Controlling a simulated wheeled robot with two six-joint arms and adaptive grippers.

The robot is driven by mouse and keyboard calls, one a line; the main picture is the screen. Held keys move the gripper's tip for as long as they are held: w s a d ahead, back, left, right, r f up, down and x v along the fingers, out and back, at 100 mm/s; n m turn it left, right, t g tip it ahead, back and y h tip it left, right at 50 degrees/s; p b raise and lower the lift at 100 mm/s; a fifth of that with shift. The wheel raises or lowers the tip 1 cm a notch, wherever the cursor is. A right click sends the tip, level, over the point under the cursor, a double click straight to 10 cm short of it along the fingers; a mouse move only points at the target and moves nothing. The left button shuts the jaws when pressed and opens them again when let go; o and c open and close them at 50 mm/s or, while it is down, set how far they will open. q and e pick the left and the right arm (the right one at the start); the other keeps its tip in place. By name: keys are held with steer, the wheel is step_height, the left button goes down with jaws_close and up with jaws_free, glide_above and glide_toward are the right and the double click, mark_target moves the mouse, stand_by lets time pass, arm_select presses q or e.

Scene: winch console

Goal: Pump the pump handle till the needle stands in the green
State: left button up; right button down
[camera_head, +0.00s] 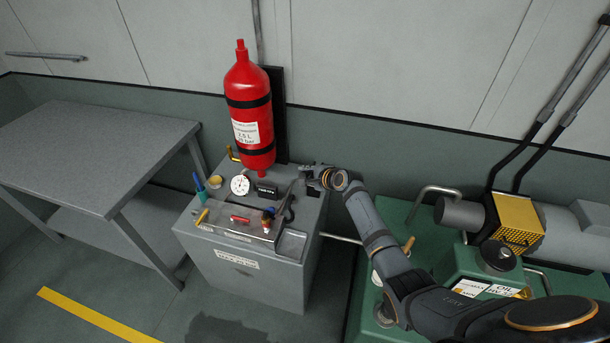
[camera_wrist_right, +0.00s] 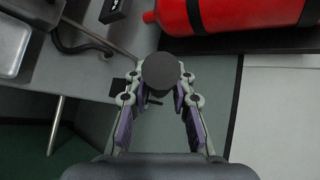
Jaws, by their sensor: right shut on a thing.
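The grey console (camera_head: 245,270) stands at the middle left. Its round white gauge (camera_head: 240,185) faces up at me; the needle and any green band are too small to read. My right gripper (camera_head: 312,178) is at the console's back right corner, right of the gauge. In the right wrist view my right gripper (camera_wrist_right: 160,98) is shut on the pump handle, whose dark round end (camera_wrist_right: 161,73) shows between the fingers. The rest of the handle is mostly hidden by the gripper. My left gripper is not in view.
A red cylinder (camera_head: 250,110) is strapped upright behind the console; it also shows in the right wrist view (camera_wrist_right: 235,15). A grey table (camera_head: 90,150) stands at left. Green machinery (camera_head: 470,265) with a yellow guard (camera_head: 518,222) stands at right.

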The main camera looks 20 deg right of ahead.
stand_by(0.3)
steer(key=c, duration=1.1)
jaws_free()
steer(key=v, duration=1.2)
